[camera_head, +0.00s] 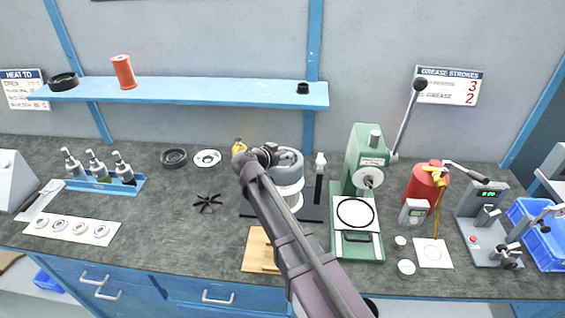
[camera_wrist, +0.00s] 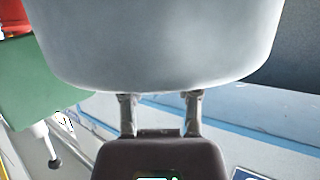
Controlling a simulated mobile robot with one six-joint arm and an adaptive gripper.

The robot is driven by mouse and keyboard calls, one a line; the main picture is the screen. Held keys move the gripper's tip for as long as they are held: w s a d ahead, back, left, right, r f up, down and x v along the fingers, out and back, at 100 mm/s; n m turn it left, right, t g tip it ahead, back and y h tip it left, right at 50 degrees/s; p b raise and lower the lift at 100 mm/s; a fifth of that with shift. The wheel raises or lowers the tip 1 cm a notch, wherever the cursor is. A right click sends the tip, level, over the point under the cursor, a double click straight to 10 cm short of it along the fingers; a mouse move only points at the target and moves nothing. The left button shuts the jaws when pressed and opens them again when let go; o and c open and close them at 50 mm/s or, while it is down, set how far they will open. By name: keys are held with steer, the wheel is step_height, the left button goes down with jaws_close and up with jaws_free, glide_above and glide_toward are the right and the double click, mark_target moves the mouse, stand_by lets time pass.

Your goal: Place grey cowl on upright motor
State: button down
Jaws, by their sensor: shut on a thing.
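The grey cowl (camera_head: 290,162) is a rounded cup. It fills the top of the wrist view (camera_wrist: 155,45). My gripper (camera_head: 268,154) is shut on its left side in the head view. In the wrist view both fingers of my gripper (camera_wrist: 160,98) meet the cowl's lower edge, and their tips are hidden. The upright motor (camera_head: 291,198) is a pale cylinder on a dark stand, right below the cowl. My arm covers part of the motor and stand. I cannot tell whether the cowl rests on the motor or hangs just above it.
A green press (camera_head: 362,165) with a tall lever stands close on the right. A black fan wheel (camera_head: 208,203) and two rings lie on the left of the bench. A wooden block (camera_head: 256,250) is in front. The blue shelf (camera_head: 190,92) runs behind.

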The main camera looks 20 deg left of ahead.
mark_target(283, 161)
steer(key=shift+f+b, duration=1.7)
steer(key=shift+f, duration=0.15)
steer(key=shift+f, duration=0.1)
steer(key=shift+c, duration=1.7)
jaws_free()
steer(key=shift+r, duration=0.2)
steer(key=p+v, duration=0.4)
steer(key=v, duration=0.8)
steer(key=shift+p, duration=0.35)
